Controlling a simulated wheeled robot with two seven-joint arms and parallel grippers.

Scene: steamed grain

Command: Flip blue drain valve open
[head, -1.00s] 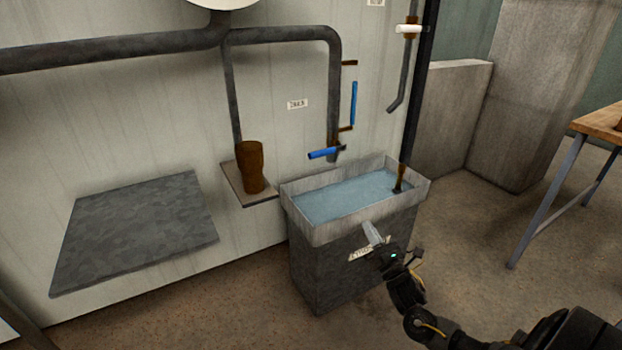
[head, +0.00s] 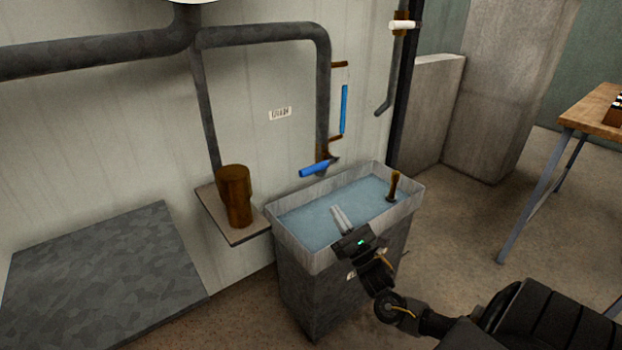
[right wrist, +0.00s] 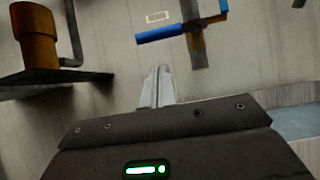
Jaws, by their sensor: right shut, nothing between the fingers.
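The blue drain valve handle (head: 314,170) sits at the lower end of the grey drain pipe, above the left back part of the water-filled trough (head: 290,248). It points to the left, roughly level, across the pipe. In the right wrist view the blue handle (right wrist: 160,33) is at the top, beyond my fingertips. My right gripper (head: 342,218) is over the trough, below and to the right of the handle, and apart from it. Its fingers are together and empty; they also show in the right wrist view (right wrist: 156,85). My left gripper is not in view.
A brown cup-like vessel (head: 235,195) stands on a small shelf (head: 223,224) left of the trough. A vertical blue gauge tube (head: 344,109) is on the wall right of the pipe. A wooden-handled tool (head: 393,187) stands in the trough. A grey platform (head: 100,275) lies at left.

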